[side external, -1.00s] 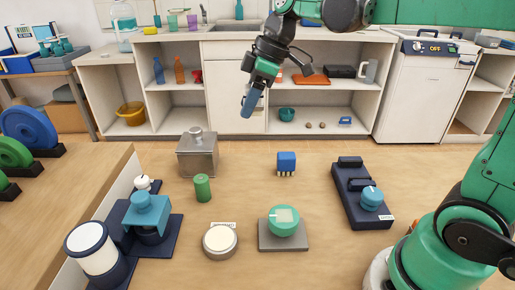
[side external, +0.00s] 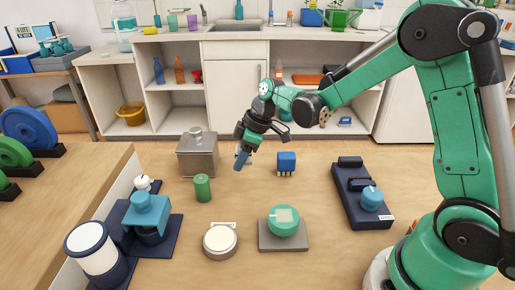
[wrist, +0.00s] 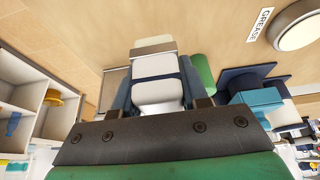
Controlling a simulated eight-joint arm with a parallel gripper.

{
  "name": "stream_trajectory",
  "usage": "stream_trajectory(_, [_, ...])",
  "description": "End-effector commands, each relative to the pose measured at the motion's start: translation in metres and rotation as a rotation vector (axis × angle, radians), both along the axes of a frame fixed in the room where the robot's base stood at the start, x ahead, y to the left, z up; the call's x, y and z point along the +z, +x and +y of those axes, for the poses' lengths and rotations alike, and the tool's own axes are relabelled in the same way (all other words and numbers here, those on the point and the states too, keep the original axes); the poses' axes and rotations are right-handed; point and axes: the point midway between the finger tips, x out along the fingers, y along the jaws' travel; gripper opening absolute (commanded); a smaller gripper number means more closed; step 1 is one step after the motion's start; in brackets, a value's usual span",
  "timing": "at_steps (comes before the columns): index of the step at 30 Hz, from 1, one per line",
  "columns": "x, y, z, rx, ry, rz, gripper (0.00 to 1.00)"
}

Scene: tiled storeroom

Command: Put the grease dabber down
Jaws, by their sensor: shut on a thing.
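My gripper (side external: 239,164) is above the back of the table, just right of the metal box, tilted downward. In the side view the dabber is mostly hidden by the fingers. The round, pale-topped grease tin (side external: 220,241) stands at the front middle of the table; the GREASE label beside it shows in the wrist view, with the tin (wrist: 300,27) at upper right.
A metal box (side external: 198,160) and green cylinder (side external: 202,188) stand left of my gripper. A blue block with white pegs (side external: 286,161) is to its right. A green round piece (side external: 283,220) sits on a grey plate. Bare tabletop lies between them.

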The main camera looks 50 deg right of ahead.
Motion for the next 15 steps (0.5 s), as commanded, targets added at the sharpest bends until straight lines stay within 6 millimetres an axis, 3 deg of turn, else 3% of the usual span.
stream_trajectory(15, [-0.051, 0.0, 0.0, 0.0, 0.0, 0.0, 0.0])
